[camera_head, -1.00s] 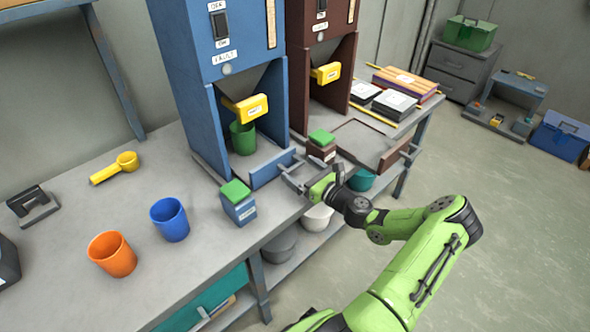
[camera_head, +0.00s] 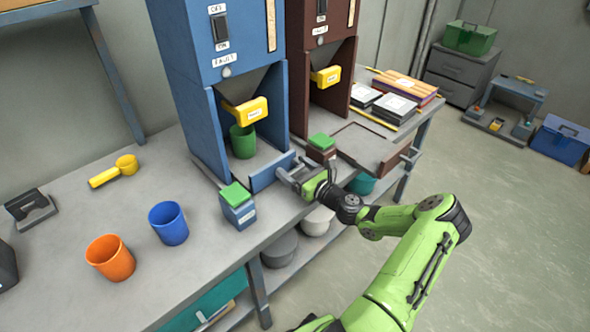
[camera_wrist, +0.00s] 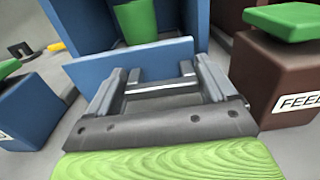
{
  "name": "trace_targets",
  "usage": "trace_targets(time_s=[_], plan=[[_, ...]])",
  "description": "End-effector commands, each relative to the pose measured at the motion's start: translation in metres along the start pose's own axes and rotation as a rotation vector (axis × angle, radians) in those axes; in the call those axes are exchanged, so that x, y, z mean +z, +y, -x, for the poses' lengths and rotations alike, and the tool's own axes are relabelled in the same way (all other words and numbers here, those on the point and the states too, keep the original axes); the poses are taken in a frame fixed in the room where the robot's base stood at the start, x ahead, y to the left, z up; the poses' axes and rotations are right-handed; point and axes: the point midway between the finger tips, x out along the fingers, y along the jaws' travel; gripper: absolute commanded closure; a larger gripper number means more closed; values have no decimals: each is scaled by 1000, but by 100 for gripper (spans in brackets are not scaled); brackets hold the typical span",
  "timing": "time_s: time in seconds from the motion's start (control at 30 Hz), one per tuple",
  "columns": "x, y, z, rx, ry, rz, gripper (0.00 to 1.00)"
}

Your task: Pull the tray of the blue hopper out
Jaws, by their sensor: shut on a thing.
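The blue hopper (camera_head: 217,100) stands on the bench with a yellow spout flap (camera_head: 246,111). A green cup (camera_head: 243,141) stands below the flap, inside the hopper's bay; it also shows in the wrist view (camera_wrist: 136,20). The blue tray front (camera_head: 266,176) stands across the mouth of the bay; it also shows in the wrist view (camera_wrist: 88,68). My gripper (camera_head: 290,169) is at the tray's outer face. In the wrist view its two fingers (camera_wrist: 160,80) are at either side of the grey handle (camera_wrist: 160,87), shut on it.
A blue box with green lid (camera_head: 238,207) stands left of my gripper, a brown one (camera_head: 321,149) close behind it. The brown hopper's tray (camera_head: 378,146) is at right. A blue cup (camera_head: 169,223) and an orange cup (camera_head: 110,258) stand at left.

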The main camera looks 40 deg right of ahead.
Motion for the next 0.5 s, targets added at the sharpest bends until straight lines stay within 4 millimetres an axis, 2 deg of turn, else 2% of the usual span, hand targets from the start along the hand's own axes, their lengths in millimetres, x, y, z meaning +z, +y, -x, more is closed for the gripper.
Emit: trace_targets(time_s=[0.17, 0.27, 0.5], plan=[[0, 0, 8, -1, 1, -2, 70], [1, 0, 20, -2, 3, -3, 70], [2, -1, 72, -3, 4, -4, 70]])
